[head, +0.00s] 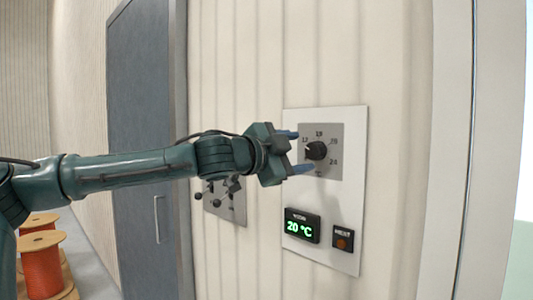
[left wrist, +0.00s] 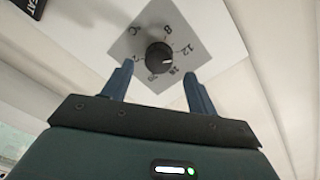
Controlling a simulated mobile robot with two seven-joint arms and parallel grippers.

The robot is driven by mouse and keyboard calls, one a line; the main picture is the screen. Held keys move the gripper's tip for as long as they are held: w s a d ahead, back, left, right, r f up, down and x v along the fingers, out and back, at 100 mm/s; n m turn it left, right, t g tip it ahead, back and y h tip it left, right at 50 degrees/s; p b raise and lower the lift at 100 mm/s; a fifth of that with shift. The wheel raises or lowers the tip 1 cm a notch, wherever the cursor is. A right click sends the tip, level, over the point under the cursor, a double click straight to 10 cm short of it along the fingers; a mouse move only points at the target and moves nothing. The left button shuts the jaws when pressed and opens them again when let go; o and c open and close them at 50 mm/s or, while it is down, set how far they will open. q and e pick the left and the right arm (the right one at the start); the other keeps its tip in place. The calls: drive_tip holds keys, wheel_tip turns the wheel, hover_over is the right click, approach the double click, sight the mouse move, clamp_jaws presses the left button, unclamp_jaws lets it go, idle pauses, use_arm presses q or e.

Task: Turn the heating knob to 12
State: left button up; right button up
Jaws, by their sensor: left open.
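The black round heating knob (head: 316,150) sits on a grey dial plate (head: 335,172) on a white wall panel (head: 350,200). In the left wrist view the knob (left wrist: 159,57) has a small pale mark on its lower right. Numbers ring it; 8 and 12 read there, the others are hard to read. My left gripper (head: 298,152) is open and points at the knob from the left. Its blue fingers (left wrist: 158,72) stand on either side of the knob's lower edge in the wrist view, apparently apart from it. My right gripper is in neither view.
A display (head: 301,226) below the dial reads 20 °C. Beside it is a HEAT indicator (head: 342,240) with a dull orange dot. A plate with several small levers (head: 228,203) is partly behind my arm. A grey door (head: 150,90) and orange cable reels (head: 42,272) are at left.

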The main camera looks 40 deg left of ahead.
use_arm(q)
drive_tip(key=s+b, duration=0.1)
drive_tip(key=s, duration=0.8)
drive_tip(key=shift+a+b, duration=0.35)
drive_tip(key=shift+a, duration=0.1)
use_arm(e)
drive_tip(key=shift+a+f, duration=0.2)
use_arm(q)
drive_tip(key=shift+r, duration=0.1)
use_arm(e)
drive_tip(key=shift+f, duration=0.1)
